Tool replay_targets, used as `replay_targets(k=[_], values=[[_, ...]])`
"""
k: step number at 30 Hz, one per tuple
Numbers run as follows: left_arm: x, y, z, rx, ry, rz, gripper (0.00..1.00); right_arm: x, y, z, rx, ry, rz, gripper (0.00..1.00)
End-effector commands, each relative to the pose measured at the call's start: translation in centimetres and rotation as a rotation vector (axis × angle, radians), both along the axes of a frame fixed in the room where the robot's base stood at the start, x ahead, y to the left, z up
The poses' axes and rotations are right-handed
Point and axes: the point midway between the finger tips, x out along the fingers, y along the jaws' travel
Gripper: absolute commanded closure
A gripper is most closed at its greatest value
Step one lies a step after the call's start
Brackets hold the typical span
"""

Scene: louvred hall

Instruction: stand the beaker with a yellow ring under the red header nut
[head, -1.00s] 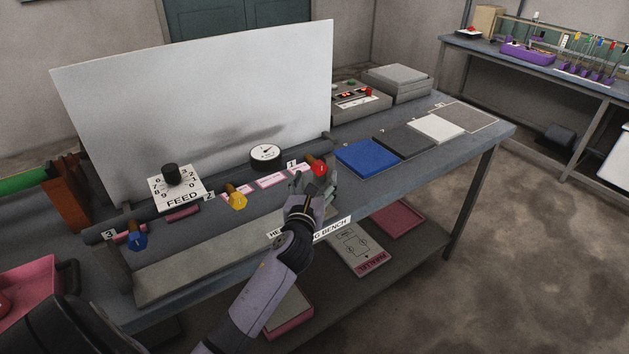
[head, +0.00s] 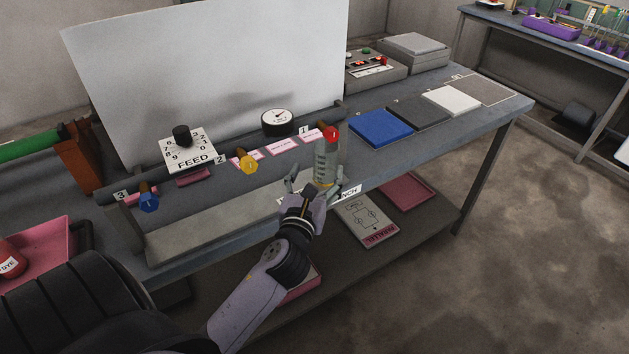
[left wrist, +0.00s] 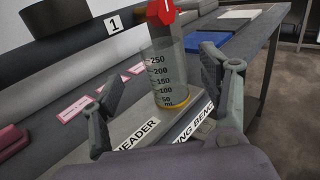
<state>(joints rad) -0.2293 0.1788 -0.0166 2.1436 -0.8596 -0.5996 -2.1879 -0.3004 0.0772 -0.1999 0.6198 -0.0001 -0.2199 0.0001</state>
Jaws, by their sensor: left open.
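The beaker with a yellow ring (left wrist: 166,78) stands upright on the front ledge of the bench in the left wrist view, directly below the red header nut (left wrist: 160,11). Its yellow ring shows at the base. In the head view the beaker (head: 326,160) is clear and grey, with the red nut (head: 332,134) above its top. My left gripper (head: 315,188) is open, its fingers apart on the near side of the beaker. In the left wrist view the fingers (left wrist: 165,98) are on either side of the beaker, with gaps visible. My right gripper is not seen.
A yellow nut (head: 247,163) and a blue nut (head: 149,202) stick out farther left along the header. A gauge (head: 277,121) and a feed dial (head: 187,147) are behind. Blue (head: 381,128), dark and white mats lie to the right. The grey ledge (head: 200,232) is clear.

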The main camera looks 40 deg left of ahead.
Motion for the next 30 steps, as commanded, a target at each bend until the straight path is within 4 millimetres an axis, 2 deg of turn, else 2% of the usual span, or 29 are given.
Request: replay_targets(k=[4,12,14,17,20,23,26,28,30], values=[[-1.2,-0.5,0.0,0.001,0.0,0.0,0.3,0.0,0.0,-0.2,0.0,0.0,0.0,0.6],[-1.4,-0.6,0.0,-0.007,-0.002,-0.001,0.3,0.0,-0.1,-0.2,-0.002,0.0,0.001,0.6],[-1.3,-0.8,-0.6,-0.043,-0.004,-0.009,0.3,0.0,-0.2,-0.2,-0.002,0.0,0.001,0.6],[-0.8,-1.9,-2.8,-0.207,-0.015,-0.041,0.3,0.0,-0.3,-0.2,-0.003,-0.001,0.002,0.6],[-0.3,-3.9,-6.6,-0.509,-0.032,-0.078,0.3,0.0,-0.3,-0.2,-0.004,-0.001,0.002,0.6],[-0.1,-6.3,-11.4,-0.894,-0.039,-0.08,0.3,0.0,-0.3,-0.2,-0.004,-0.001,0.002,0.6],[-0.7,-8.7,-17.3,-1.282,-0.028,-0.018,0.3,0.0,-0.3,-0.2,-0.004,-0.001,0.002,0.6],[-2.0,-10.1,-23.1,-1.543,0.003,0.091,0.3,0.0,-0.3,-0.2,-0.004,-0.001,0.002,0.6],[-4.5,-10.8,-29.8,-1.734,0.045,0.252,0.3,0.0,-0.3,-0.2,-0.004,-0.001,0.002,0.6]])
